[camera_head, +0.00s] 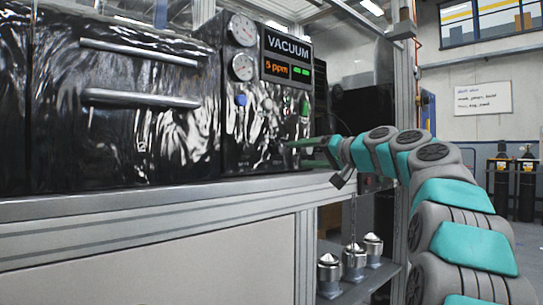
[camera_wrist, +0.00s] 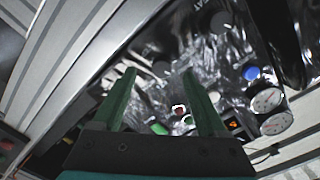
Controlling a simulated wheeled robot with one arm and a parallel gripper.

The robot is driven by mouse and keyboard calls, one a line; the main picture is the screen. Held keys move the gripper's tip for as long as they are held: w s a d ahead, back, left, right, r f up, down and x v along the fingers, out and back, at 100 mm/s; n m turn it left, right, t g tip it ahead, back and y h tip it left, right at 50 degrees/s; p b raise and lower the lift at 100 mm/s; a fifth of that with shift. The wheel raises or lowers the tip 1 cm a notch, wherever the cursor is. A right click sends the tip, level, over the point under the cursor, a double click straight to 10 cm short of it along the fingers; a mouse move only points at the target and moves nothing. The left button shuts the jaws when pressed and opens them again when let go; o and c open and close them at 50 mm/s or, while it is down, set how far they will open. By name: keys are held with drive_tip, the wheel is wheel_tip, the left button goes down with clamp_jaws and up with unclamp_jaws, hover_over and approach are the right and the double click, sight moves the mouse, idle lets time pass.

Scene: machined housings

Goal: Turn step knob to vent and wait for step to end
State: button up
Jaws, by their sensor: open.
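The glossy black control panel (camera_head: 262,112) carries a VACUUM display (camera_head: 288,58) with orange "5 ppm" text and green marks beside it. A blue knob (camera_head: 241,99) sits below the gauges; it also shows in the wrist view (camera_wrist: 251,73). My gripper (camera_head: 296,146) is at the panel's lower right, its green fingers pointing at the panel. In the wrist view my gripper (camera_wrist: 158,72) is open, with reflective panel surface between the fingers. A green button (camera_wrist: 159,128) and a small red-ringed control (camera_wrist: 179,110) show between them. I cannot tell which control is the step knob, or its setting.
Two round gauges, upper (camera_head: 243,29) and lower (camera_head: 243,67), are above the blue knob. A black cabinet with two bar handles (camera_head: 140,98) stands left. A metal ledge (camera_head: 150,204) runs below the panel. Several metal housings (camera_head: 354,262) stand on a lower shelf.

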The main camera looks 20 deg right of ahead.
sight(283, 149)
drive_tip(key=w, duration=0.2)
drive_tip(key=w+a+r+p, duration=0.1)
drive_tip(key=w, duration=0.4)
drive_tip(key=shift+w+a+r, duration=0.2)
drive_tip(key=shift+w+a, duration=0.05)
drive_tip(key=shift+a, duration=0.05)
clamp_jaws()
idle(0.5)
